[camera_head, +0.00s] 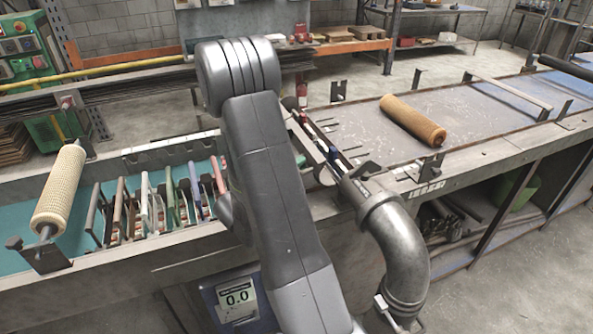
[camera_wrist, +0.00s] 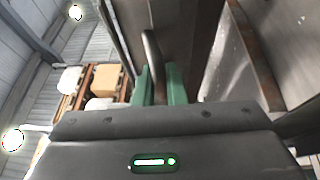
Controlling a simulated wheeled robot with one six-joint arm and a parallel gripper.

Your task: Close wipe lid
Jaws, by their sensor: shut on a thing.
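In the wrist view my gripper (camera_wrist: 159,82) shows two green fingers, one on each side of a thin grey curved handle (camera_wrist: 151,48), and they are closed on it. The handle runs up beside a large dark panel (camera_wrist: 190,35); whether this is the wipe lid I cannot tell. In the head view my arm stands across the middle of the bench and hides the gripper and what it holds. No lid can be made out clearly there, so whether it is open or shut does not show.
A cream mesh roller (camera_head: 60,190) rests at the left end of the bench. Several coloured upright plates (camera_head: 150,205) stand in the turquoise trough. An orange-brown mesh roller (camera_head: 413,120) lies on the right-hand table (camera_head: 480,110).

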